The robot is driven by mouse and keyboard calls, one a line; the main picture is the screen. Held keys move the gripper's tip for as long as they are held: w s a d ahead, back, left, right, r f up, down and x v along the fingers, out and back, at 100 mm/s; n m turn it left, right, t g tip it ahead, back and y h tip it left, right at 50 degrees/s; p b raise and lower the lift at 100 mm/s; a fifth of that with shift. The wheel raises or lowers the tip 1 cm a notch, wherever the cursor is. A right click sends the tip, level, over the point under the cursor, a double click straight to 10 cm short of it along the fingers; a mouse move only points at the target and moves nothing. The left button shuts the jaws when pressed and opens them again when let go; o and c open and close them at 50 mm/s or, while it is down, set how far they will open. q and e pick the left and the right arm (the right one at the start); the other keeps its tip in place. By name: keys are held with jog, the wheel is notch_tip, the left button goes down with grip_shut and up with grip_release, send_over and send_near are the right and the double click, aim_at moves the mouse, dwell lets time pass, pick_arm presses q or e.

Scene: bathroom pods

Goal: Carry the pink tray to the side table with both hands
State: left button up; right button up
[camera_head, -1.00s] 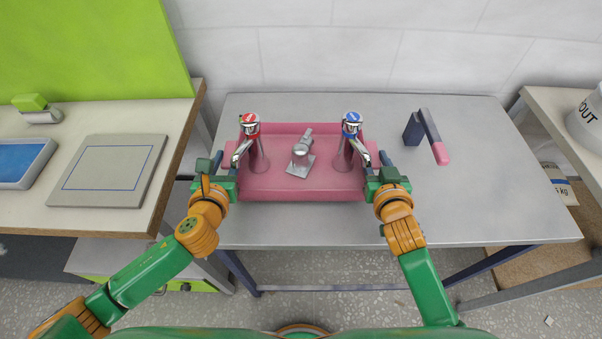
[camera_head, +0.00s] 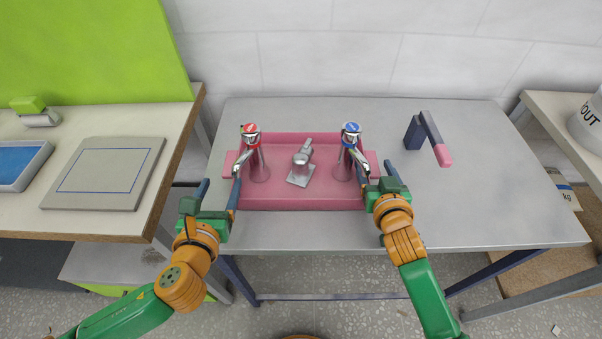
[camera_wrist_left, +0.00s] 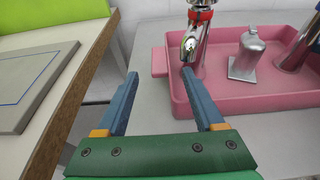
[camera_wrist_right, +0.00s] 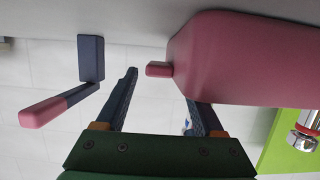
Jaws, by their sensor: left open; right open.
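The pink tray (camera_head: 300,203) rests on the grey table. It holds a red-marked tap (camera_head: 252,155), a blue-marked tap (camera_head: 350,150) and a small silver fitting (camera_head: 300,165). My left gripper (camera_head: 217,190) is open and empty, off the tray's left end. In the left wrist view the tray's left handle (camera_wrist_left: 159,62) lies beyond the fingertips (camera_wrist_left: 160,74). My right gripper (camera_head: 378,168) is open at the tray's right end. In the right wrist view the right handle (camera_wrist_right: 158,69) shows between the fingertips (camera_wrist_right: 160,85); contact is unclear.
The left table (camera_head: 90,222) has a grey board (camera_head: 105,175) with a blue outline and a blue tray (camera_head: 22,165). A dark bracket with a pink-tipped lever (camera_head: 432,135) stands right of the pink tray. A bucket (camera_head: 588,120) stands far right. The grey table's right front is clear.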

pick_arm(q)
jog(key=shift+s+r, duration=0.1)
jog(key=shift+s, duration=0.2)
pick_arm(e)
jog(key=shift+s, duration=0.3)
jog(key=v, duration=0.7)
jog(key=shift+r, duration=0.1)
pick_arm(q)
jog(key=shift+w, duration=0.1)
pick_arm(e)
jog(key=shift+w, duration=0.1)
